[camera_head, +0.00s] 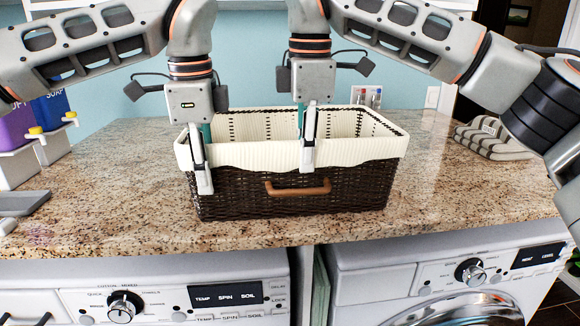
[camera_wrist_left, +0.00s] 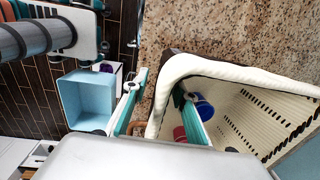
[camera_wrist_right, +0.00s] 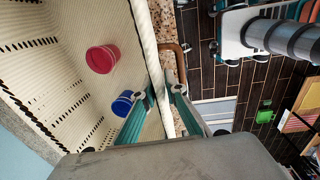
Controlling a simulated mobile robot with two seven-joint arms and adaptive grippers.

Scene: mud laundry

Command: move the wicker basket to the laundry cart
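The dark wicker basket (camera_head: 345,191) with a cream liner and a brown front handle stands upright on the granite counter. My left gripper (camera_head: 203,165) is at its front left corner, open with one finger outside and one inside the rim; the left wrist view shows a gap around the rim (camera_wrist_left: 165,95). My right gripper (camera_head: 307,140) is at the middle of the front rim, its fingers close on both sides of the liner edge (camera_wrist_right: 148,35), apparently pinching it. A red cup (camera_wrist_right: 102,58) and a blue cup (camera_wrist_right: 122,104) lie inside the basket. No laundry cart is identifiable.
Two white machines (camera_head: 150,292) are below the counter's front edge. A light-blue bin (camera_wrist_left: 85,97) shows beside dark floor tiles.

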